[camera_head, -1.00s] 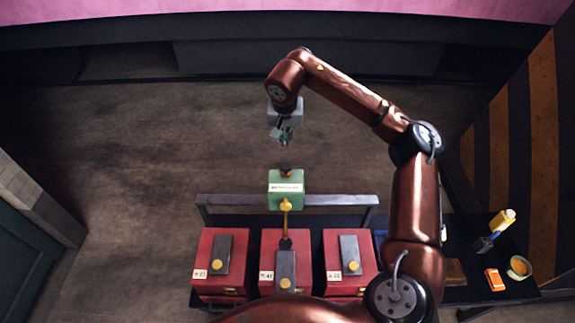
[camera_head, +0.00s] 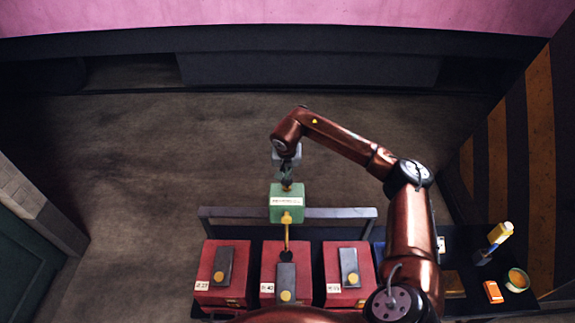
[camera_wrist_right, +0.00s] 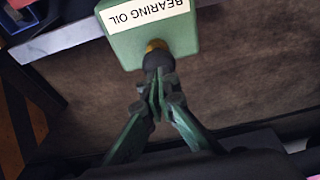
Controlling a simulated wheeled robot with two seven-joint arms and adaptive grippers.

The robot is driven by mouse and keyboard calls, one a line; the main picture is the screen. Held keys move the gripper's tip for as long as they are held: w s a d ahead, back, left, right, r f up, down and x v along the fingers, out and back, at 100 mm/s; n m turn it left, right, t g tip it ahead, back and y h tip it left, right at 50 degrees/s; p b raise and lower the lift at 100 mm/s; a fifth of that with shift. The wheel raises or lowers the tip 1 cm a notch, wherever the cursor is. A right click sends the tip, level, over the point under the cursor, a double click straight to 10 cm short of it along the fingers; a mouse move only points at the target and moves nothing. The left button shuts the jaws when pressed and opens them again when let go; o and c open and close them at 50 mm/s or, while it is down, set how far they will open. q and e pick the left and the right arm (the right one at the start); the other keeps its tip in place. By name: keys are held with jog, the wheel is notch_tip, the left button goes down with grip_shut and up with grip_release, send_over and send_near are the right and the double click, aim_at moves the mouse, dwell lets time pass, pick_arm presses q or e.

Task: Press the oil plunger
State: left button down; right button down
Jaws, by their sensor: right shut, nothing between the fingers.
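The green oil box (camera_head: 287,213) stands above the middle red box, with a brass spout reaching down from it. In the right wrist view it is the green box labelled BEARING OIL (camera_wrist_right: 180,42). Its dark plunger knob (camera_wrist_right: 157,60) sits on a short brass stem on the box's near side in that view. My right gripper (camera_head: 287,186) is shut and empty, directly over the plunger. In the right wrist view the closed fingertips (camera_wrist_right: 156,85) are at the knob and seem to touch it. My left gripper is not in view.
Three red boxes (camera_head: 210,285) with grey lids and brass knobs stand in a row below a grey rail (camera_head: 345,212). The floor behind is clear.

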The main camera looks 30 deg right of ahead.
jog(key=shift+f, duration=0.45)
